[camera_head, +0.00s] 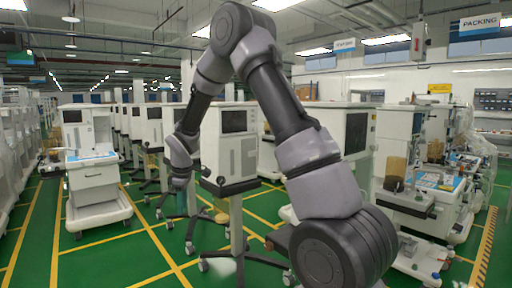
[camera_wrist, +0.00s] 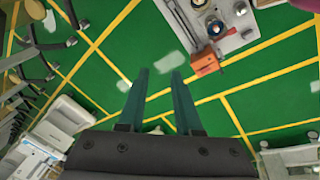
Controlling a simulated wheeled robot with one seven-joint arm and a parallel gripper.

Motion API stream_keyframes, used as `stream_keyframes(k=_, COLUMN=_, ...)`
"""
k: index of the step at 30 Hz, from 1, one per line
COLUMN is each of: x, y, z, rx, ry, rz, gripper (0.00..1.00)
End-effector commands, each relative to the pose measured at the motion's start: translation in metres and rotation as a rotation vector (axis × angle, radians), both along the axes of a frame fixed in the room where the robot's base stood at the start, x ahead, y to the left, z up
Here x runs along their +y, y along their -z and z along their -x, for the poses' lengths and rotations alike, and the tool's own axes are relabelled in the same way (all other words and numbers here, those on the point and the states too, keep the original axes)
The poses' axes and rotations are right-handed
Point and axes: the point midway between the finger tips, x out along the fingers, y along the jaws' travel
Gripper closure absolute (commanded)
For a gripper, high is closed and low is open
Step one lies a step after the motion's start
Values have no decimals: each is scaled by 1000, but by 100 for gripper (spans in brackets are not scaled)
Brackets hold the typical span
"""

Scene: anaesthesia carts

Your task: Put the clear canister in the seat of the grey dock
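A clear canister (camera_head: 395,169) with tan contents stands on the front of the white cart at the right in the head view. A small grey ledge (camera_head: 408,197) is below it; I cannot tell whether this is the grey dock or whether the canister is seated in it. A similar canister (camera_head: 435,150) shows farther right. My gripper (camera_wrist: 160,72) is open and empty in the wrist view, its two teal fingers apart over green floor. In the head view my wrist hangs left of centre, far from the right cart; the fingers are not clear there.
A white cart (camera_head: 96,178) stands at the left, and a monitor cart (camera_head: 229,150) stands close behind my arm. A grey platform (camera_wrist: 232,40) with an orange block (camera_wrist: 205,62) shows in the wrist view. Green floor with yellow lines (camera_head: 150,245) is free at front left.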

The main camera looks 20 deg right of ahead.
Motion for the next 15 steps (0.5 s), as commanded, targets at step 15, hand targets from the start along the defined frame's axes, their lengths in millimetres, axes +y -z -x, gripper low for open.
stream_keyframes(k=15, x=-116, y=-224, z=159, rx=-139, ry=825, rz=-357, gripper=66)
